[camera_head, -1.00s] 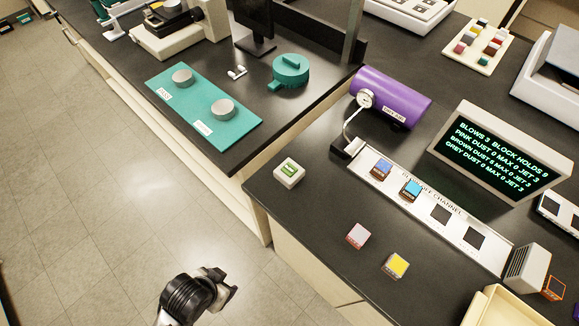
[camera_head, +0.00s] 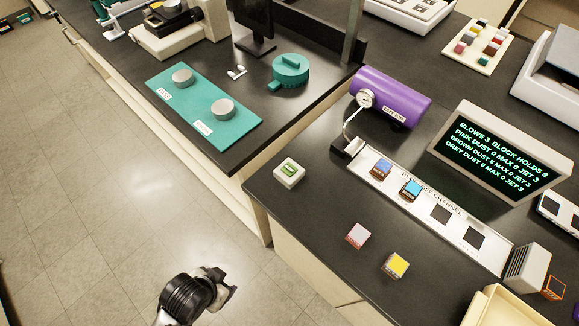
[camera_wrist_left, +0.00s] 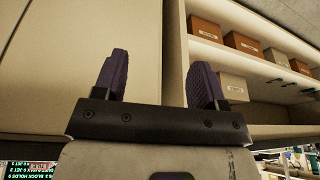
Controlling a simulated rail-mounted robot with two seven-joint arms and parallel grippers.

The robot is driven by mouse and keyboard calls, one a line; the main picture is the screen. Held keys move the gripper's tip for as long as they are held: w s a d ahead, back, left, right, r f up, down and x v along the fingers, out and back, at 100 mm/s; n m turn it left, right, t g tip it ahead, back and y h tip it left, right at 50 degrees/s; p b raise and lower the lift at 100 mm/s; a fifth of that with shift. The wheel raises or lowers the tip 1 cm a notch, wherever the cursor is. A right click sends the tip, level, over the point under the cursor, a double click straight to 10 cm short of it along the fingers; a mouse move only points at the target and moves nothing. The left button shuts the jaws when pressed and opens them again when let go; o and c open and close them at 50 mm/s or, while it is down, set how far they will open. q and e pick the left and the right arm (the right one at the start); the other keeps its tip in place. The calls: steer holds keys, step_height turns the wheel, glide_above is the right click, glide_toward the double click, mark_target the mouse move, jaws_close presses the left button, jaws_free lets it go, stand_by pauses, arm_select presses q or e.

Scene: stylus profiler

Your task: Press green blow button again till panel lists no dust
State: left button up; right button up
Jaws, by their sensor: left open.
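The green blow button (camera_head: 289,169) sits on a small white box near the left corner of the right black bench. The panel (camera_head: 494,152) stands at the right and reads "BLOWS 3 BLOCK HOLDS 9, PINK DUST 0 MAX 0 JET 3, BROWN DUST 6 MAX 0 JET 3, GREY DUST 0 MAX 0 JET 3"; its digits are small. My left gripper (camera_head: 226,284) is over the floor, left of the bench and well apart from the button. In the left wrist view its two fingers (camera_wrist_left: 160,82) are apart with nothing between them. My right gripper is not in view.
A white channel strip (camera_head: 455,236) holds a blue block (camera_head: 381,168) and a cyan block (camera_head: 411,189), beside empty square slots. A pink block (camera_head: 357,236) and yellow block (camera_head: 396,265) lie in front. A purple cylinder (camera_head: 392,97) with a gauge lies behind. Bench space around the button is clear.

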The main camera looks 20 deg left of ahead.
arm_select(q)
steer(key=shift+d, duration=0.2)
steer(key=c, duration=1.1)
jaws_close()
steer(key=shift+a, duration=0.25)
steer(key=shift+d, duration=0.25)
